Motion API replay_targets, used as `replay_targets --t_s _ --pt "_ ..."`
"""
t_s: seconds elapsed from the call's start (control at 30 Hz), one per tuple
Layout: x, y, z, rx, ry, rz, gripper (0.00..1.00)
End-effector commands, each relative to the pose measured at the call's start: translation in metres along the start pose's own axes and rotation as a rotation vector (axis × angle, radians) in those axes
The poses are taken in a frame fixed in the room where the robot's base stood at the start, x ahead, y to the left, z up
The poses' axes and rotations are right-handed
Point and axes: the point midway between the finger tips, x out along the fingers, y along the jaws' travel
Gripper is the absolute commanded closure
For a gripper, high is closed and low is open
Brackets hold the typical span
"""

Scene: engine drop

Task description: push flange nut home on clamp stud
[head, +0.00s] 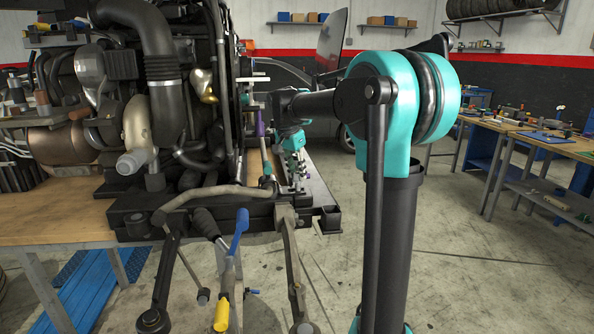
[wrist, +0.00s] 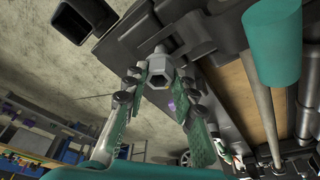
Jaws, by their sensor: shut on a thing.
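A dark grey bracket-like part lies just behind the nut. I cannot make out the clamp stud, and cannot tell whether the nut is around it. In the head view my gripper (head: 297,180) is small and points down beside the engine's right side, above the dark rail. The nut is too small to tell there.
The engine (head: 160,110) stands on a wooden-topped bench (head: 50,215) at left. Hand tools, including a blue-handled one (head: 238,232), stand at the front edge. A teal cylinder (wrist: 272,45) is close at right in the wrist view. Open concrete floor (head: 450,260) lies at right.

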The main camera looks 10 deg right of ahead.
Motion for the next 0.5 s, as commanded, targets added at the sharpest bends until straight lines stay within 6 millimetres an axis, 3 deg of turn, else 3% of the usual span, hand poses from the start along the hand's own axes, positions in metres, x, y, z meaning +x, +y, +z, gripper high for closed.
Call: replay_targets --t_s 0.5 --pt "0.014 0.000 0.004 0.000 0.000 0.000 1.00"
